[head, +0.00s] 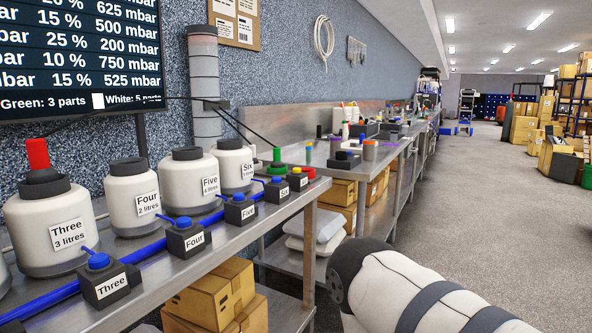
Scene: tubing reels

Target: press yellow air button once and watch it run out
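A small yellow button (297,170) tops a dark box with a white label, at the far right end of the near bench. The label is too small to read. A red disc (308,173) lies right behind it, and a green-topped piece (277,158) stands to its left. A tall clear cylinder (205,85) with dark bands stands against the wall; I cannot tell whether anything is running out of it. A white arm link of mine with dark bands fills the lower right. Neither gripper is in view.
Blue-knobbed boxes marked Three (103,281), Four (187,239), Five and Six line the bench front along a blue tube. White labelled jars (55,232) stand behind them. Cardboard boxes (212,300) sit below. The aisle floor (480,200) to the right is clear.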

